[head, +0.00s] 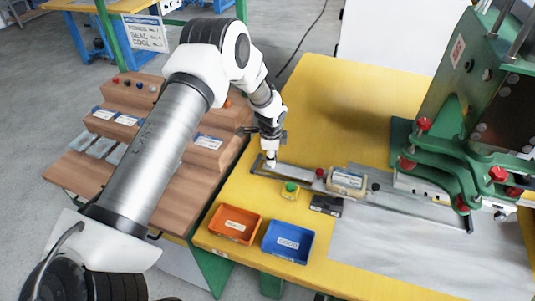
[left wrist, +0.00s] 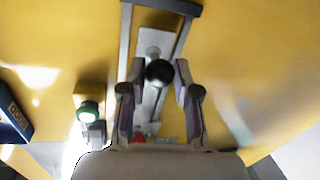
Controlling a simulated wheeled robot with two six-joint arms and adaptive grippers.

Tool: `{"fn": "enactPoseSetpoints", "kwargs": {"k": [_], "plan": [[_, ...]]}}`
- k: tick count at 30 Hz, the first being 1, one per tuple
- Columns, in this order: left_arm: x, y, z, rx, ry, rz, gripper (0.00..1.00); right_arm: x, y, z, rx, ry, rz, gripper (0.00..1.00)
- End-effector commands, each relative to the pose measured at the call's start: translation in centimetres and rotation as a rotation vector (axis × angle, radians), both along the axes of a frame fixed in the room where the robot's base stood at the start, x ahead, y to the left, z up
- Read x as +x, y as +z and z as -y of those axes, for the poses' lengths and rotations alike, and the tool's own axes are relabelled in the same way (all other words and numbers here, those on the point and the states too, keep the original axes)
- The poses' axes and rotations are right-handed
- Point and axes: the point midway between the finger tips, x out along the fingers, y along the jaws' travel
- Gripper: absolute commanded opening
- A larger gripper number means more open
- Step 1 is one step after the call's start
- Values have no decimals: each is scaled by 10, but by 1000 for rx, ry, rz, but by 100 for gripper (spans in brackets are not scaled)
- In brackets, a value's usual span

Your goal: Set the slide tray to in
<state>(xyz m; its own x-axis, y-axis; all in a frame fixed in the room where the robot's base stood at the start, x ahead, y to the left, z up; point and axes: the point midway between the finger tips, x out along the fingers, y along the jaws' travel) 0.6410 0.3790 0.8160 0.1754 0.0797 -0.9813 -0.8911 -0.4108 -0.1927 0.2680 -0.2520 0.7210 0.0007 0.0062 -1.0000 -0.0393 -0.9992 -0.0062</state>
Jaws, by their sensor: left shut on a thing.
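The slide tray (head: 297,173) is a flat grey metal plate lying between rails on the yellow table. Its outer end is at the left, away from the green press. In the left wrist view the tray's plate (left wrist: 153,42) runs between the rails, with a black ball knob (left wrist: 159,72) standing over it. My left gripper (head: 270,160) reaches down at the tray's outer end. In the left wrist view my left gripper (left wrist: 159,88) has its two fingers on either side of the knob, shut on it. My right gripper does not show.
The green press (head: 450,110) with red knobs stands at the right. A labelled block (head: 347,181) sits along the rails. A green button (head: 290,187), an orange bin (head: 235,225) and a blue bin (head: 288,242) are in front. The table behind the rails is clear.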

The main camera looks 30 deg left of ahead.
Motion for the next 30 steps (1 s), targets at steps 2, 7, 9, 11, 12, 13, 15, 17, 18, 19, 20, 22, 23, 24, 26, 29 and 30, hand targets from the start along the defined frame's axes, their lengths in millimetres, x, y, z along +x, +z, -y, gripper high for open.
{"fn": "enactPoseSetpoints", "kwargs": {"k": [2, 7, 9, 11, 12, 13, 15, 17, 18, 19, 20, 22, 23, 24, 26, 29, 30], "plan": [[3, -2, 13, 1, -4, 0, 0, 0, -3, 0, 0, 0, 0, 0], [11, -3, 47, 2, -5, -1, 0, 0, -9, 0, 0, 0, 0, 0], [14, -3, 63, 1, -5, -2, 0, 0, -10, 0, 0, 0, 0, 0], [17, -3, 76, 1, -4, -2, 0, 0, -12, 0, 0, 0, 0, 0], [20, -2, 85, 2, -4, -1, 0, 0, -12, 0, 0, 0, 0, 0], [21, -2, 92, 2, -4, -1, 0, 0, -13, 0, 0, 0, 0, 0], [24, -3, 106, 1, -4, -3, 0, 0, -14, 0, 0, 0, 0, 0], [27, -2, 117, 1, -4, -3, 0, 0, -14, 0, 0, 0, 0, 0], [28, -3, 123, 1, -4, -3, 0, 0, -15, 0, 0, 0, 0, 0], [29, -2, 128, 0, -2, -2, 0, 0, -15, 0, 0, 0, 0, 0], [30, -2, 132, 0, -2, -2, 0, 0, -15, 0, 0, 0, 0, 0], [32, -2, 140, 1, -2, -4, 0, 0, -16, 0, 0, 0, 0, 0], [33, -2, 143, 1, -2, -4, 0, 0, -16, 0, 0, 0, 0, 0], [34, -2, 146, 0, -1, -3, 0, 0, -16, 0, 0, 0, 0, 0], [34, -2, 150, 0, -1, -3, 0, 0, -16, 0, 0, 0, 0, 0], [35, -2, 153, 0, 0, -3, 0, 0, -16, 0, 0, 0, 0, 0], [35, -2, 153, 0, 0, -3, 0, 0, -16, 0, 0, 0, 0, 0]]}}
